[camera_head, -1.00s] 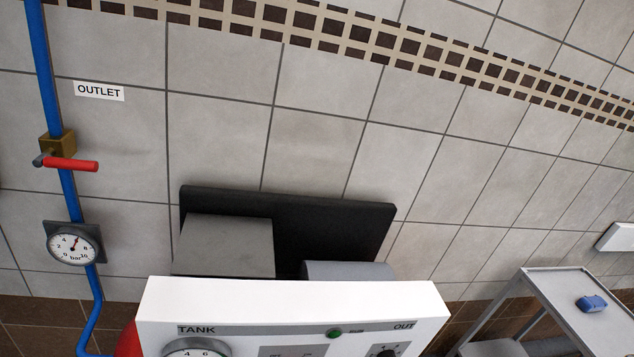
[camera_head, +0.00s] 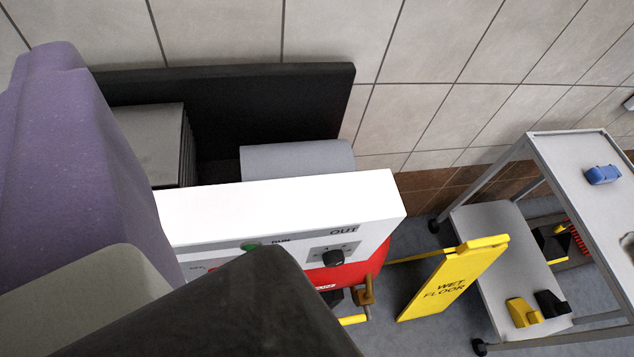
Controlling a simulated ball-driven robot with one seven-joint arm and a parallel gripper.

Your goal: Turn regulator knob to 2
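The white machine panel (camera_head: 280,210) stands at the middle, seen from above at a slant. A small black regulator knob (camera_head: 333,258) sits on its front face under the label OUT, with a dial plate around it. The dial's numbers are too small to read, so I cannot tell its setting. A green RUN button (camera_head: 251,246) is left of the knob. Large purple, grey and dark parts of my arm cover the left and lower middle and hide the panel's left side. I make out no fingertips of my gripper, and nothing touches the knob.
A yellow wet floor sign (camera_head: 455,278) stands right of the machine. A grey cart (camera_head: 483,233) with a blue item (camera_head: 602,174) on top is at the right. A brass valve with a yellow handle (camera_head: 353,319) juts out below the panel.

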